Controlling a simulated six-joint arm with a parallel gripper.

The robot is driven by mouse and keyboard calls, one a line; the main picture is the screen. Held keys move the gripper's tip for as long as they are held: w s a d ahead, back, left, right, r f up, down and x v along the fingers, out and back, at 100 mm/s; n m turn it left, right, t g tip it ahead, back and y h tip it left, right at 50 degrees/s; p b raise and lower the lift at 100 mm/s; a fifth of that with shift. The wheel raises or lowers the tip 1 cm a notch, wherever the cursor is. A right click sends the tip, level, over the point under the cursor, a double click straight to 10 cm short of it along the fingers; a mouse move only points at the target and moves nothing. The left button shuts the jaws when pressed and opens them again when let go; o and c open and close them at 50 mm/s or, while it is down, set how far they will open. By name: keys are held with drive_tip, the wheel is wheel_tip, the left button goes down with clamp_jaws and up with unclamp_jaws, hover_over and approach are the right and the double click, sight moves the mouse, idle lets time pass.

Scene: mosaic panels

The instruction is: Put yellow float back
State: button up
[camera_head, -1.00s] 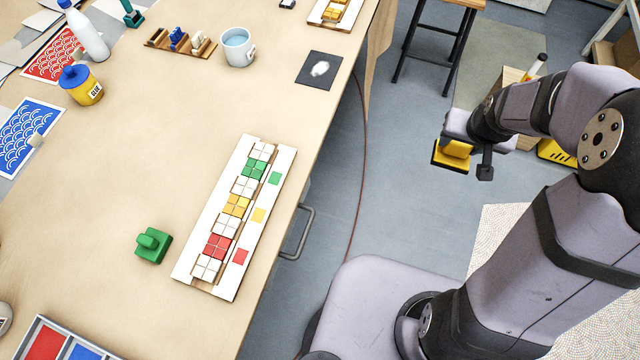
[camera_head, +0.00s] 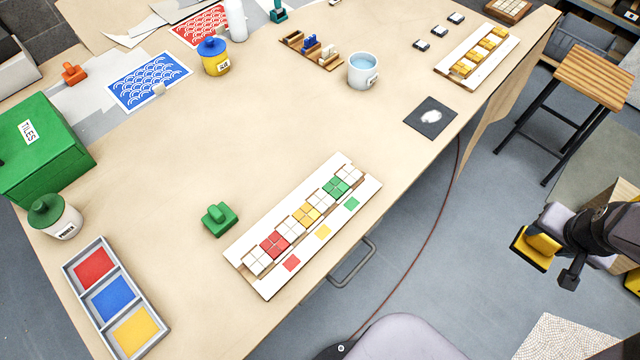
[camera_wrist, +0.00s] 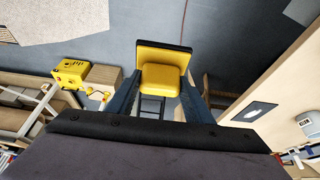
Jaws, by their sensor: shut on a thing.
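My gripper (camera_head: 553,254) is off the table at the right in the head view, over the grey floor. It is shut on the yellow float (camera_head: 541,243), a yellow block on a dark-edged plate. In the wrist view the yellow float (camera_wrist: 160,80) sits between the two dark fingers of my gripper (camera_wrist: 158,98). A similar green float (camera_head: 220,218) rests on the table, left of the long mosaic panel (camera_head: 262,285).
On the table (camera_head: 200,130) are a tray of red, blue and yellow (camera_head: 75,243), a green tile box (camera_head: 70,185), a white mug (camera_head: 352,78), a dark square (camera_head: 411,122) and a second panel (camera_head: 451,73). A wooden stool (camera_head: 598,75) stands on the floor beyond.

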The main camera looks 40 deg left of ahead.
drive_tip(key=w+a+r+n+y+b, duration=0.1)
drive_tip(key=w+a+n, duration=0.3)
drive_tip(key=a, duration=1.2)
drive_tip(key=w+a+r+n+y+b, duration=0.1)
drive_tip(key=w+a+n+y+b, duration=0.2)
drive_tip(key=a, duration=1.3)
drive_tip(key=s+a+n+g, duration=0.1)
drive_tip(key=s+a+n, duration=0.1)
drive_tip(key=s+a, duration=0.5)
drive_tip(key=s+a+n+g, duration=0.15)
drive_tip(key=s+a, duration=0.25)
drive_tip(key=a, duration=0.7)
drive_tip(key=s+a+n, duration=0.3)
drive_tip(key=s+a, duration=0.2)
drive_tip(key=a, duration=0.4)
drive_tip(key=shift+s+d+f+p, duration=0.1)
drive_tip(key=shift+f+p, duration=0.45)
drive_tip(key=shift+f, duration=1.85)
drive_tip(key=shift+s+f+p, duration=0.1)
drive_tip(key=shift+f+p, duration=0.4)
drive_tip(key=shift+f, duration=1.9)
drive_tip(key=shift+f, duration=0.2)
drive_tip(key=o, duration=0.9)
